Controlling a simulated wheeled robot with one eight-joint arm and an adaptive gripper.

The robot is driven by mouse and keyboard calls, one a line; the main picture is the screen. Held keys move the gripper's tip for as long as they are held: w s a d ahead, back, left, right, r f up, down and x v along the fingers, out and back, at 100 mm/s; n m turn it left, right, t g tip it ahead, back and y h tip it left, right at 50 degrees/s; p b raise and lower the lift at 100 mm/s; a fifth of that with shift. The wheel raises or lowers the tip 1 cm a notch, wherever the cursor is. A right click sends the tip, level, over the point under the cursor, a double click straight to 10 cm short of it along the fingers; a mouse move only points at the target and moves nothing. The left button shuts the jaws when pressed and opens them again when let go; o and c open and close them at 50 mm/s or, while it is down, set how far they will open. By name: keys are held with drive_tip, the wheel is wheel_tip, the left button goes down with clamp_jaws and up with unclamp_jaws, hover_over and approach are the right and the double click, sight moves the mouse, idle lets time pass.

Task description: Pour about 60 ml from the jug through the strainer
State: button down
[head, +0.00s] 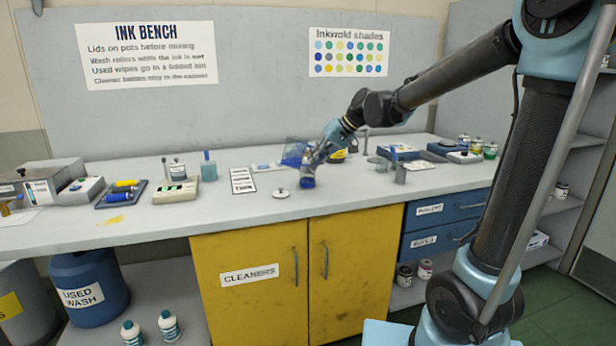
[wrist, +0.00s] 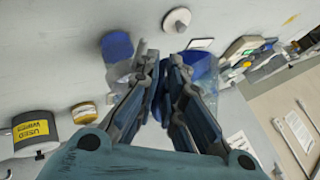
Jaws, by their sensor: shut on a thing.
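My gripper (head: 316,157) is over the middle of the bench, also seen in the wrist view (wrist: 165,65). Its fingers are closed together at the jug. The clear jug (head: 294,153) with blue liquid appears tilted; in the wrist view the jug (wrist: 203,68) is right of the fingers, partly hidden. A small blue-filled vessel (head: 307,181) stands below and beside the gripper; in the wrist view a round blue surface (wrist: 117,44) with clear material shows left of the fingers. I cannot make out the strainer there or any falling stream.
A white knobbed lid (head: 280,193) lies at the front. A printed card (head: 243,181) and a scale (head: 176,191) are to the left. A grey cup (head: 400,174) and a blue-edged box (head: 398,152) stand right. The bench front near the lid is mostly clear.

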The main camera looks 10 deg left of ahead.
drive_tip(key=shift+s+a+f+n+t+h+b, duration=0.15)
drive_tip(key=shift+s+n+t+h+b, duration=0.2)
drive_tip(key=shift+t, duration=0.4)
drive_tip(key=shift+s+a+f+n+t+h+b, duration=0.25)
drive_tip(key=shift+s+t, duration=0.2)
drive_tip(key=shift+t, duration=0.35)
drive_tip(key=shift+s+a+f+n+t+h+b, duration=0.1)
drive_tip(key=shift+s+n+t+h+b, duration=0.25)
drive_tip(key=shift+t, duration=0.4)
